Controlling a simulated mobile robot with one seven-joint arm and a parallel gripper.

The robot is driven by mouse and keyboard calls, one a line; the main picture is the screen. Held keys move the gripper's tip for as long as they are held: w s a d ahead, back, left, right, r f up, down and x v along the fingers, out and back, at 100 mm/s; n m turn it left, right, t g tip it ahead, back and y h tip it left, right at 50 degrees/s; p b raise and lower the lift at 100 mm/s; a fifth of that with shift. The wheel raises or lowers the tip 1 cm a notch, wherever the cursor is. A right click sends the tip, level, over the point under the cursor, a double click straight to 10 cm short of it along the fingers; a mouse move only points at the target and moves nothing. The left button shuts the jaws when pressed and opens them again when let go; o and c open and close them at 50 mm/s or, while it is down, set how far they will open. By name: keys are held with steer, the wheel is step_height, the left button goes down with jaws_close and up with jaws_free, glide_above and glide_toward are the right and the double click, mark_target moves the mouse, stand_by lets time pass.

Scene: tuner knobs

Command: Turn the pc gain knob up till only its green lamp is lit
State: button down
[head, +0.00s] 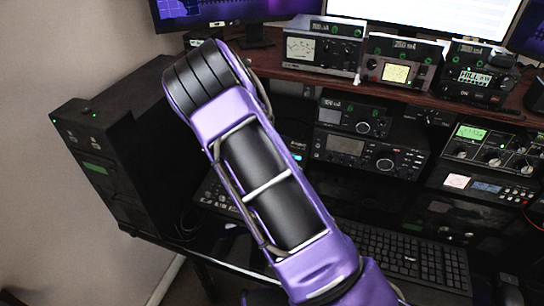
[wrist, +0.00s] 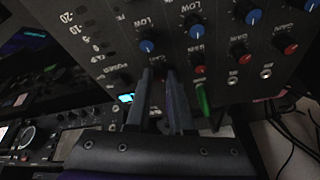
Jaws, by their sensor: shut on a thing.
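In the wrist view a dark mixer panel (wrist: 100,38) carries rows of blue and red knobs. My gripper (wrist: 160,76) has its two fingers at the lower end of the leftmost knob column, below a blue knob marked LOW (wrist: 147,46). It is shut on what appears to be the gain knob there; the fingers hide that knob and its pointer. A red gain knob (wrist: 199,70) of the neighbouring column is just right of the fingertips, apart from them. I cannot make out the pc gain knob's lamps. In the head view my arm hides the gripper.
A green plug-like piece (wrist: 203,100) sticks out close to the right finger. More red knobs (wrist: 243,58) lie to the right, with dark cables (wrist: 290,125) beyond. The head view shows a black tower (head: 120,165), radios (head: 370,150) and a keyboard (head: 400,255).

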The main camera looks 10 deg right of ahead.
steer(key=c, duration=0.8)
jaws_free()
steer(key=shift+r, duration=0.1)
steer(key=p+v, duration=0.1)
steer(key=v, duration=1.6)
steer(key=shift+a+r, duration=0.1)
steer(key=shift+r, duration=0.05)
